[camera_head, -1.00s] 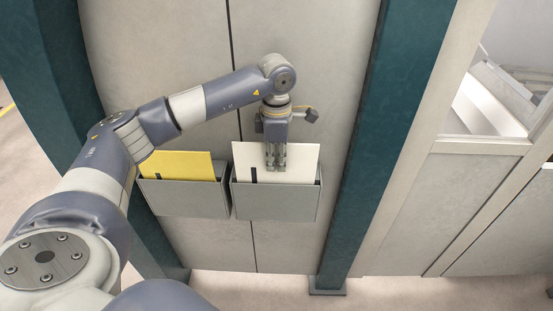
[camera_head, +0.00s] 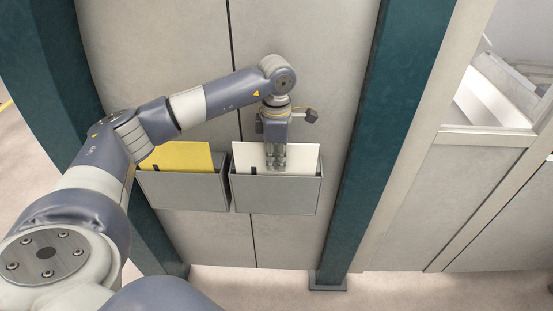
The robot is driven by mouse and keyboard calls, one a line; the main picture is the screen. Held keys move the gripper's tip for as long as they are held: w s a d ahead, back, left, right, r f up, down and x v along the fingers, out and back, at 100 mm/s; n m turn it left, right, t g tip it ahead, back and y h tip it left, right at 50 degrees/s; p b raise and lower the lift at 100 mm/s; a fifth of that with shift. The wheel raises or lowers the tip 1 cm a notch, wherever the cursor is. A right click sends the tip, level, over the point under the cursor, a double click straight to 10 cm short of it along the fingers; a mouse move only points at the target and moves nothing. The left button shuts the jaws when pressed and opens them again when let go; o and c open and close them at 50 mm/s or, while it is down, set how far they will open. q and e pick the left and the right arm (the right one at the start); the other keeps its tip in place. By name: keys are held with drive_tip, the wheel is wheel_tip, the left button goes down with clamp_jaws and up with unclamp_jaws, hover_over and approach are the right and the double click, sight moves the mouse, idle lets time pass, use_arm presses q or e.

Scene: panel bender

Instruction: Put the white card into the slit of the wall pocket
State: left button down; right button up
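The white card (camera_head: 306,158) stands upright in the grey wall pocket (camera_head: 277,195) on the right, its lower part hidden behind the pocket's front. A short black mark shows low on its left side. My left gripper (camera_head: 275,168) points down at the middle of the card, with its fingers shut on it and their tips close to the pocket's rim. The far side of the grip is hidden. My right gripper is not in view.
A second grey pocket (camera_head: 185,192) with a yellow card (camera_head: 180,157) hangs just left of the first. Teal posts stand on both sides, the right post (camera_head: 350,160) close to the pocket. The wall below is clear.

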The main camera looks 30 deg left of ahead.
use_arm(q)
drive_tip(key=c, duration=1.7)
unclamp_jaws()
wheel_tip(320, 180, up, 12)
